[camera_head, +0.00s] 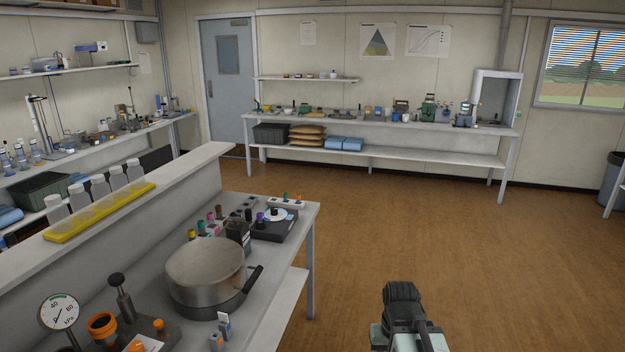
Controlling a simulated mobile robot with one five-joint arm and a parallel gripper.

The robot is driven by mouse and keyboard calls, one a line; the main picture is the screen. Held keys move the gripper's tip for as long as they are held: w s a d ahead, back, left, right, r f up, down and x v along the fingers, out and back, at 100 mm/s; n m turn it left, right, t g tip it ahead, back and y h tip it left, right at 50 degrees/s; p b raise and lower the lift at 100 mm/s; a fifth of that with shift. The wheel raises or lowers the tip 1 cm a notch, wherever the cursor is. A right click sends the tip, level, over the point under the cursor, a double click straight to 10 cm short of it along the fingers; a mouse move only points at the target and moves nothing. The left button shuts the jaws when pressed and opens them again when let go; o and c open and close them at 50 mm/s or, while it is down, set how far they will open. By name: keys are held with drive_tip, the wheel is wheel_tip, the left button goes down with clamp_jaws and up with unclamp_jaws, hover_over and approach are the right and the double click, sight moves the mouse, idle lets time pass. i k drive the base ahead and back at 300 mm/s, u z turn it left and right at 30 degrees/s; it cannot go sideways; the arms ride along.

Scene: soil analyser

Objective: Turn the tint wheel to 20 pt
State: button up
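No wheel with a readable "20 pt" mark can be made out. A dark flat device (272,229) with a white round disc (275,214) and a purple knob sits at the far end of the near bench; I cannot tell whether this disc is the tint wheel. Its markings are too small to read. My gripper (403,292) is at the bottom edge, over the floor to the right of the bench, apart from everything on it. Its fingers cannot be told apart from this angle.
On the near bench (310,212) stand a large metal pot (205,265) with a black handle, a kPa gauge (60,312) and several coloured-capped items. A raised shelf holds bottles in a yellow rack (100,212). Brown floor (450,230) is clear between this bench and the back bench (380,124).

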sight(275, 214)
drive_tip(key=u, duration=0.25)
drive_tip(key=i, duration=1.5)
drive_tip(key=u, duration=0.2)
drive_tip(key=k, duration=0.8)
drive_tip(key=u, duration=0.2)
drive_tip(key=i, duration=0.8)
drive_tip(key=z, duration=0.05)
